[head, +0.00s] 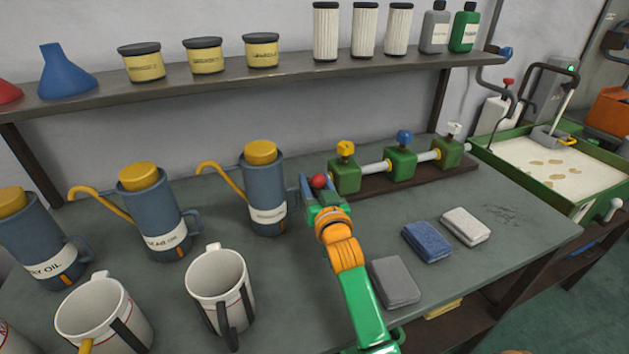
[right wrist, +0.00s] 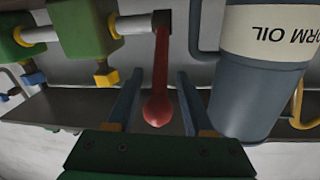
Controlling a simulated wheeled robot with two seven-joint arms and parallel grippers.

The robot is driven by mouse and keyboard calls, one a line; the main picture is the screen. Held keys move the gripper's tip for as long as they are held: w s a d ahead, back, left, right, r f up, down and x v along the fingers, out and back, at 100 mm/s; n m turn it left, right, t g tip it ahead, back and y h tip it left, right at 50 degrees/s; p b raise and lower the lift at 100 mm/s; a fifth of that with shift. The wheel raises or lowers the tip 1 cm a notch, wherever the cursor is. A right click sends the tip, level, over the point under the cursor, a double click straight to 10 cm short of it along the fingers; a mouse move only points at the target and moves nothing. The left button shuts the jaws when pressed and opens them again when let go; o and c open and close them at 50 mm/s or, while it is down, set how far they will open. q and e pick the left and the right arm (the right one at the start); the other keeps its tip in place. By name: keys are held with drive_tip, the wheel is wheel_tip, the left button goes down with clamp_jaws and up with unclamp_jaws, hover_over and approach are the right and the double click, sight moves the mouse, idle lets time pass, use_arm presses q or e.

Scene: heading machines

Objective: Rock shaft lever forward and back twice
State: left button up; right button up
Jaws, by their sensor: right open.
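The shaft lever is red with a ball end (right wrist: 158,109). In the head view only its red ball (head: 318,181) shows clearly, at the left end of the shaft (head: 370,167) with its green blocks. My right gripper (head: 322,200) is at the lever and hides most of it. In the right wrist view the two blue fingers of my right gripper (right wrist: 160,95) are open, one on each side of the lever, with visible gaps. The lever hangs almost straight in that view. My left gripper is not in view.
A blue oil can (head: 262,190) stands close left of my right gripper; it also shows in the wrist view (right wrist: 250,90). Mugs (head: 218,285) stand at the front left. Grey (head: 394,281), blue (head: 427,241) and white (head: 465,226) pads lie to the right. A shelf (head: 200,92) runs above.

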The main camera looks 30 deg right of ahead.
drive_tip(key=shift+w+d, duration=0.1)
drive_tip(key=shift+w, duration=0.05)
clamp_jaws()
drive_tip(key=shift+r, duration=0.1)
idle(1.3)
